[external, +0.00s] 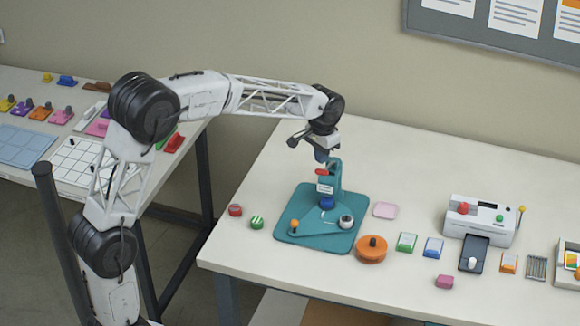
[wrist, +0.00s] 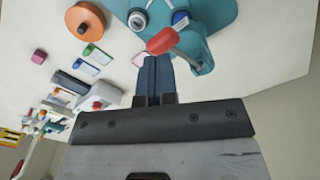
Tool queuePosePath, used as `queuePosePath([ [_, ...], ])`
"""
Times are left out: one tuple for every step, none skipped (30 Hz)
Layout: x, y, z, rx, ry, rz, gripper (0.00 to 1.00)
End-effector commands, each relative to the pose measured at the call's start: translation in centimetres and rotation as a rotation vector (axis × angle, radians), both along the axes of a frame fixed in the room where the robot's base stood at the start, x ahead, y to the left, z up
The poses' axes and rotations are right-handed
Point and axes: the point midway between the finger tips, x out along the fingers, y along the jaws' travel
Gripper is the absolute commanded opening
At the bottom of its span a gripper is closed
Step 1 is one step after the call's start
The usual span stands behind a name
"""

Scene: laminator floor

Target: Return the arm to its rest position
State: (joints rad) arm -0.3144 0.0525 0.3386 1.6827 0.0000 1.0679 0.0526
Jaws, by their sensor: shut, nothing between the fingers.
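My gripper (external: 321,157) hangs at the end of my outstretched white arm, over the right table. It is just above the red-tipped top of a teal device (external: 290,233). In the wrist view, the dark fingers of my gripper (wrist: 155,64) are together with nothing between them. The fingertips appear close to the red handle (wrist: 162,40) of the teal device; I cannot tell whether they touch it. The handle also shows in the external view (external: 323,170).
An orange disc (external: 371,251), a pink square (external: 385,210) and small coloured blocks (external: 406,242) lie around the device. A white machine (external: 481,219) stands to the right. Red and green buttons (external: 257,222) lie left. Another table (external: 28,115) holds parts at far left.

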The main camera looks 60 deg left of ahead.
Motion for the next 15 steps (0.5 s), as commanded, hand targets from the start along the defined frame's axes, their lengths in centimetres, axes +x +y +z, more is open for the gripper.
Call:
queuePosePath([
  [0.0,0.0,0.0,0.000,0.000,0.000,0.00],
  [0.0,0.0,0.0,0.000,0.000,0.000,0.00],
  [0.0,0.0,0.0,0.000,0.000,0.000,0.00],
  [-0.1,-0.1,0.0,0.000,-0.001,-0.001,0.00],
  [-0.1,-0.1,0.1,0.000,-0.001,-0.001,0.00],
  [-0.2,-0.3,0.2,0.001,-0.002,-0.002,0.00],
  [-0.4,-0.4,0.3,0.001,-0.003,-0.003,0.00],
  [-0.5,-0.6,0.4,0.001,-0.005,-0.005,0.00],
  [-0.8,-0.9,0.6,0.002,-0.007,-0.007,0.00],
  [-1.0,-1.1,0.8,0.002,-0.009,-0.009,0.00],
  [-1.4,-1.4,1.0,0.003,-0.010,-0.011,0.00],
  [-1.8,-1.9,1.3,0.004,-0.014,-0.015,0.00],
  [-2.2,-2.3,1.6,0.004,-0.016,-0.018,0.00],
  [-2.7,-2.8,1.8,0.005,-0.018,-0.021,0.00],
  [-3.4,-3.4,2.1,0.006,-0.022,-0.027,0.00],
])
